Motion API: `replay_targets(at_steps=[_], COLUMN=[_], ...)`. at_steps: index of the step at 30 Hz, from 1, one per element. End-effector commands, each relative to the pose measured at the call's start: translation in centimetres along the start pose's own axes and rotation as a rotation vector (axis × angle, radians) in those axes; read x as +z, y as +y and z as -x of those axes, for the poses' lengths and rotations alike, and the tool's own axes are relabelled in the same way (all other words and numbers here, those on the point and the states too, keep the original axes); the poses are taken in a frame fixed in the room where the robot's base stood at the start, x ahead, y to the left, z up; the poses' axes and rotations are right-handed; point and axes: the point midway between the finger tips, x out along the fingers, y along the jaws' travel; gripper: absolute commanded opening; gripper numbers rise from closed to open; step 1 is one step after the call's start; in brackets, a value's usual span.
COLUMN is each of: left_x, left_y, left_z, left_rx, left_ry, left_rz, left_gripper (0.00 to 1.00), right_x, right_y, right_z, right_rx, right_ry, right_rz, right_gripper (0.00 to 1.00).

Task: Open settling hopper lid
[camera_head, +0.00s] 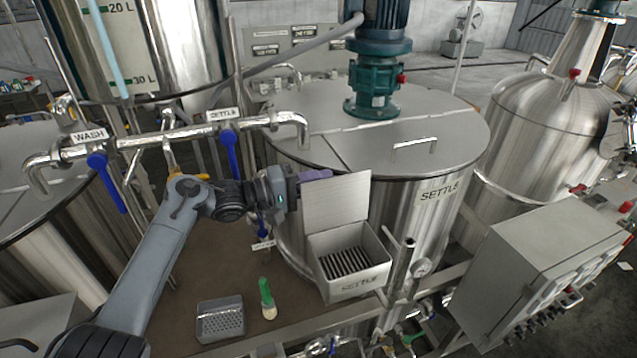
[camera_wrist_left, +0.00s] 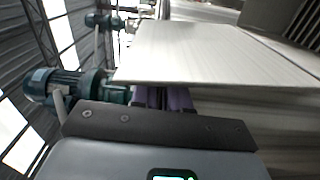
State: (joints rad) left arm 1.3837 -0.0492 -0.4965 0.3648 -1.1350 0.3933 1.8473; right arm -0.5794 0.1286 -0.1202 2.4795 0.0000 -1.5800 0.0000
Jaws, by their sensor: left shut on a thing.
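In the left wrist view the lid (camera_wrist_left: 215,52) spreads as a pale plate above the purple fingers (camera_wrist_left: 165,98). The fingertips are partly hidden by the lid. My right gripper is not in view.
Pipes with blue-handled valves (camera_head: 228,140) run above my left forearm. A perforated metal tray (camera_head: 220,318) and a green-handled brush (camera_head: 267,298) lie on the brown deck left of the hopper.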

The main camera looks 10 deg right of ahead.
Motion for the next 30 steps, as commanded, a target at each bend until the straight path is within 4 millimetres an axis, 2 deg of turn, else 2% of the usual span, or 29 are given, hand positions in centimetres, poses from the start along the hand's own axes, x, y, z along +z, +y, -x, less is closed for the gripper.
replay_targets(at_steps=[18, 19, 23, 30], left_x=[-0.06, -0.06, -0.04, -0.02], left_y=[-0.57, -0.58, -0.61, -0.53], left_z=[0.04, 0.04, 0.04, 0.04], left_rx=[-0.005, -0.006, -0.006, -0.005], left_ry=[0.004, 0.004, 0.004, 0.003], left_rz=[0.000, 0.001, 0.001, 0.001], left_gripper=[0.00, 0.16, 0.36, 0.36], right_x=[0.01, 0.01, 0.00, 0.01], right_y=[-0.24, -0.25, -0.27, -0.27], right_z=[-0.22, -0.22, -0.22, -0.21], right_rx=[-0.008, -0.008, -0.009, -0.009], right_ry=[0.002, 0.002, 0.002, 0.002], right_rz=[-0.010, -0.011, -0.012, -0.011], right_gripper=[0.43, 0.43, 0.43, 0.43])
